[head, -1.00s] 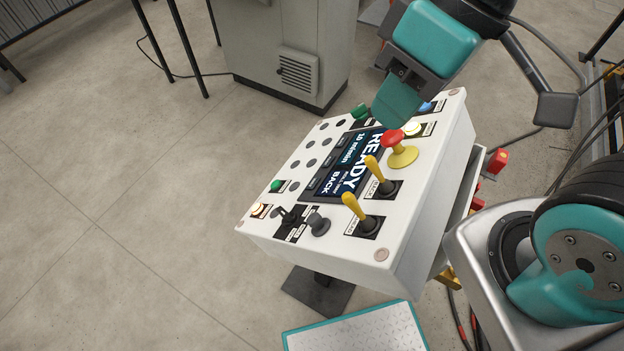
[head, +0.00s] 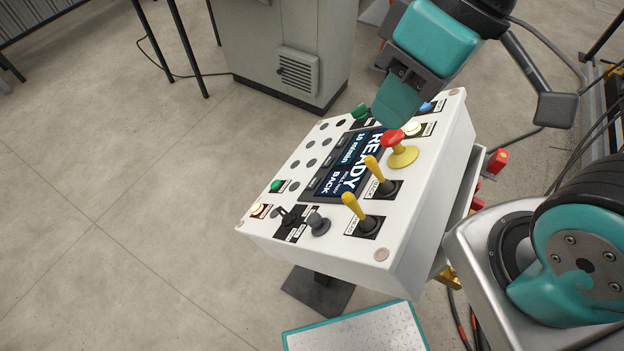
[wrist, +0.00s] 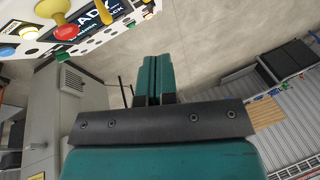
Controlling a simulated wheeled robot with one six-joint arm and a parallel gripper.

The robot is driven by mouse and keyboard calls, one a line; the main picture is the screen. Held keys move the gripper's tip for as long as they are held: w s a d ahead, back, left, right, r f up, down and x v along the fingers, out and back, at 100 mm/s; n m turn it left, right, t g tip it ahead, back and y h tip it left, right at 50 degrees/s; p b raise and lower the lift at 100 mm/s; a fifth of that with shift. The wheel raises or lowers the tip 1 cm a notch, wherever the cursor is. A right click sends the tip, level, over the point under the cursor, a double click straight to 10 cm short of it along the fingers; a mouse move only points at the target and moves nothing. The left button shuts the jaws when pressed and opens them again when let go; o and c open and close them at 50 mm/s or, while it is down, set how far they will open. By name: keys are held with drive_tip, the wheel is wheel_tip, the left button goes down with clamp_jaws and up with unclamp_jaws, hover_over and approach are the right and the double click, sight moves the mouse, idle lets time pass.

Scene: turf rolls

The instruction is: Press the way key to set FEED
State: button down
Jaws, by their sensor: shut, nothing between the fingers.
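The control panel (head: 290,220) is a white tilted box on a stand. Its dark screen (head: 345,165) shows READY, a line that looks like 10 m/min, and BACK. I cannot read the key labels, so I cannot tell which one is the way key. A green button (head: 276,186) and a lit pale button (head: 258,209) are at the left edge. A lit pale button (head: 412,129), a blue button (head: 426,106) and a green button (head: 361,111) are at the far side. My gripper (head: 390,112) is shut and empty above the far side, hiding part of it.
A red mushroom button (head: 393,138) on a yellow base and two yellow levers (head: 372,168) (head: 352,206) stand up from the panel. A black selector (head: 288,217) and a dark knob (head: 318,224) are at the near left. A grey cabinet (head: 285,40) stands behind.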

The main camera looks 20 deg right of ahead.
drive_tip(key=h+p, duration=0.4)
hover_over(313, 183)
wheel_tip(313, 183, down, 6)
drive_tip(key=w+a+f+n+t+h+p, duration=0.1)
drive_tip(key=w+a+f+t+h, duration=0.1)
drive_tip(key=f, duration=0.6)
drive_tip(key=w+a+f+n+t+h+p, duration=0.1)
drive_tip(key=w+a+f+n+h+p, duration=0.1)
drive_tip(key=f, duration=0.7)
drive_tip(key=shift+w+a+n+t+h, duration=0.35)
drive_tip(key=shift+w+a+h, duration=0.55)
drive_tip(key=shift+a, duration=0.35)
drive_tip(key=shift+s+d+f+b, duration=0.45)
drive_tip(key=shift+s+d+f, duration=0.2)
drive_tip(key=shift+f, duration=0.5)
drive_tip(key=shift+s+d+f+b, duration=0.45)
drive_tip(key=shift+s+d+f, duration=0.25)
drive_tip(key=shift+f, duration=0.4)
drive_tip(key=shift+s+d+f+b, duration=0.45)
drive_tip(key=shift+s+d+f, duration=0.2)
drive_tip(key=shift+f, duration=0.5)
drive_tip(key=shift+f, duration=0.1)
